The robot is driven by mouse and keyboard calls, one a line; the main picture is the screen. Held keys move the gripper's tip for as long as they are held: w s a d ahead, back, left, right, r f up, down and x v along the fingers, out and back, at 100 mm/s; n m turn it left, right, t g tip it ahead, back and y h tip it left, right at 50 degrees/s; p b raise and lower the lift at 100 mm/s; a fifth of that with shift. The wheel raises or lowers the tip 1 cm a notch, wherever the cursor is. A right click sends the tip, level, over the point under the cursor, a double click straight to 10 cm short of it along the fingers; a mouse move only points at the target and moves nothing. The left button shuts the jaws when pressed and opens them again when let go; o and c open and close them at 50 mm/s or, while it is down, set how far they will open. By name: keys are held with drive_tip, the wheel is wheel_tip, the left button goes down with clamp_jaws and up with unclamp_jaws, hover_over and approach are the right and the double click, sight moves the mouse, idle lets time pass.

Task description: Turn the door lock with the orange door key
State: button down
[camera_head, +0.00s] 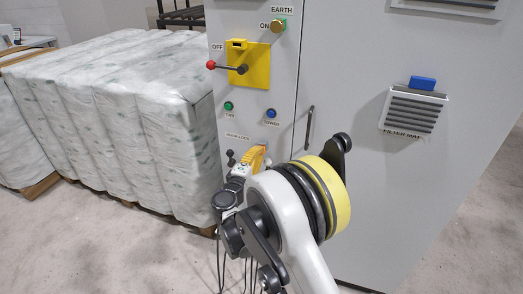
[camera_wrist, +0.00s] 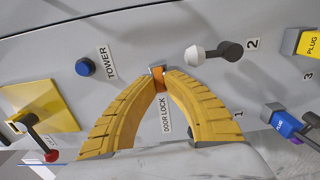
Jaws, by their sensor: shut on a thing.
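My gripper (camera_wrist: 160,83) has two curved yellow fingers, shut at their tips on the orange door key (camera_wrist: 160,84). Only a small orange part of the key shows between the tips. The door lock (camera_wrist: 157,69) shows as a small grey piece right at the fingertips, above the DOOR LOCK label (camera_wrist: 166,115) in the wrist view. The key meets the lock there; how deep it sits is hidden. In the head view my gripper (camera_head: 257,157) is at the cabinet front, below the label, and my arm and fingers hide the key and lock.
A lever with a white knob (camera_wrist: 195,55) is right of the fingertips in the wrist view. A blue plug (camera_wrist: 286,123) is farther right. A blue TOWER button (camera_head: 271,113) and a red-tipped switch handle (camera_head: 226,67) are above. Wrapped bales (camera_head: 150,115) stand left of the cabinet (camera_head: 350,60).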

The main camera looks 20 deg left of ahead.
drive_tip(key=n, duration=0.3)
drive_tip(key=shift+n, duration=1.9)
drive_tip(key=shift+n, duration=1.9)
